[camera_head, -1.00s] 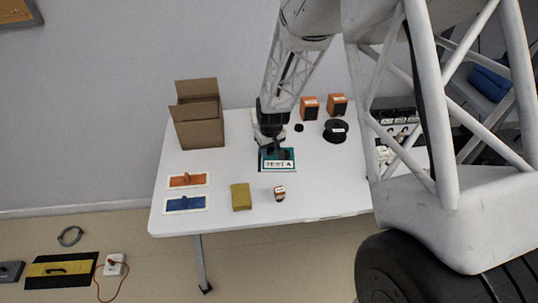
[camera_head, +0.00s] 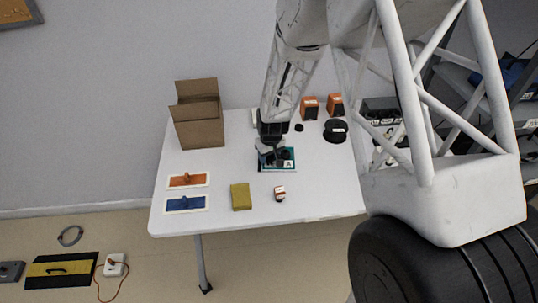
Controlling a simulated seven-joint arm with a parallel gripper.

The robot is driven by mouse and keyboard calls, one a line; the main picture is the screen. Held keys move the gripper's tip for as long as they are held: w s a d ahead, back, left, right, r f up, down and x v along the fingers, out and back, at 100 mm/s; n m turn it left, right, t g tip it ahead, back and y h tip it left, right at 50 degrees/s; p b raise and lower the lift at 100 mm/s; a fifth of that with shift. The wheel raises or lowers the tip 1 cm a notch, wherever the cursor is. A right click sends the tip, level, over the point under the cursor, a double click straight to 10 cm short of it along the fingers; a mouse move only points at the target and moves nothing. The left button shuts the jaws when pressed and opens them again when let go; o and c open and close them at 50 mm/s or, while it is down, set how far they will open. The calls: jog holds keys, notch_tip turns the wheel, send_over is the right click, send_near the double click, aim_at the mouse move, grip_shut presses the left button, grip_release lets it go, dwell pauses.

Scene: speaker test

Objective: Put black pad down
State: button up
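My gripper (camera_head: 271,155) hangs low over the teal mat (camera_head: 292,154) near the middle of the white table. A dark shape sits at the fingertips, over the mat. I cannot tell whether it is the black pad or only the fingers, nor whether it touches the mat. The fingers are too small and dark to show if they are open or shut. The mat's white label shows only its right end, with the letter A; the gripper hides the rest. A small black piece (camera_head: 299,128) lies apart, behind and right of the mat.
An open cardboard box (camera_head: 198,125) stands at the back left of the table (camera_head: 222,168). Orange speakers (camera_head: 310,107) and a black round spool (camera_head: 335,131) stand back right. Orange and blue trowels, a yellow-green block (camera_head: 241,197) and a small block (camera_head: 279,194) lie in front.

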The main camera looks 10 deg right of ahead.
aim_at(271, 159)
jog(key=shift+o, duration=1.2)
jog(key=shift+r, duration=0.2)
notch_tip(271, 159, up, 12)
jog(key=s, duration=0.1)
jog(key=shift+s+d, duration=0.15)
jog(key=shift+d, duration=0.1)
jog(key=s+d+r+m, duration=0.1)
jog(key=s+d+r, duration=0.1)
jog(key=s+r, duration=0.6)
jog(key=s+d+r+m, duration=0.1)
jog(key=s+d+r, duration=0.2)
jog(key=s+r, duration=0.55)
jog(key=s+d+r+m, duration=0.1)
jog(key=s+r, duration=0.2)
jog(key=s, duration=0.6)
jog(key=s+d+r+m+t, duration=0.1)
jog(key=s+r, duration=0.3)
jog(key=s, duration=0.6)
jog(key=shift+d+h, duration=0.4)
jog(key=shift+d, duration=0.1)
